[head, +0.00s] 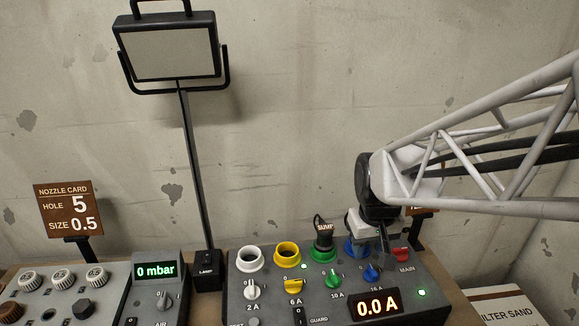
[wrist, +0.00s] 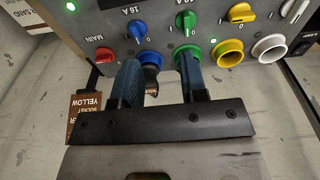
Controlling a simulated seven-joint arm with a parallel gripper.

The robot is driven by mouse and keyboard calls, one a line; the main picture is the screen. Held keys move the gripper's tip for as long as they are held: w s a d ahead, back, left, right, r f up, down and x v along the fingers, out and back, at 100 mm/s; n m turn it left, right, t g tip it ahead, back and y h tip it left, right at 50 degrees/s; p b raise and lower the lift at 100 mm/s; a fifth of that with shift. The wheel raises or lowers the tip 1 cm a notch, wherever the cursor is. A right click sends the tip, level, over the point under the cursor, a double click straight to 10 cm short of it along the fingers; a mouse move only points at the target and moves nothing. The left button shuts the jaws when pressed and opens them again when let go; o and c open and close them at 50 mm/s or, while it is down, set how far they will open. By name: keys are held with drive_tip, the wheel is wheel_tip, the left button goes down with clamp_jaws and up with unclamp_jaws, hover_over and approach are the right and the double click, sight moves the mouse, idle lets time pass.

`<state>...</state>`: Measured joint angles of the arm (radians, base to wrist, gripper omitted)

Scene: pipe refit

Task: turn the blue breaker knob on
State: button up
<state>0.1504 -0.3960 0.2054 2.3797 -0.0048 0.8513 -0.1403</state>
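The blue breaker knob (head: 371,273) sits on the front panel under the 16 A socket place, between the green and red knobs. It also shows in the wrist view (wrist: 137,31), where the picture is upside down. Its setting is too small to read surely. My gripper (head: 382,252) hangs over the panel behind the blue knob, apart from it. In the wrist view my gripper (wrist: 158,65) has its two blue fingers spread, one each side of the blue socket (wrist: 150,57). A dark plug with a small label (wrist: 151,76) shows between them; whether they touch it is unclear.
The green knob (head: 335,281) and red MAIN knob (head: 400,254) flank the blue one. A SUMP plug (head: 323,228) stands in the green socket. The display (head: 376,305) reads 0.0 A. The yellow socket (head: 288,254) and white socket (head: 250,258) are empty.

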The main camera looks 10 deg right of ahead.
drive_tip(key=g, duration=0.1)
hover_over(373, 269)
wheel_tip(373, 269, down, 8)
drive_tip(key=shift+f, duration=0.15)
drive_tip(key=shift+f, duration=3.75)
drive_tip(key=shift+c, duration=0.3)
clamp_jaws()
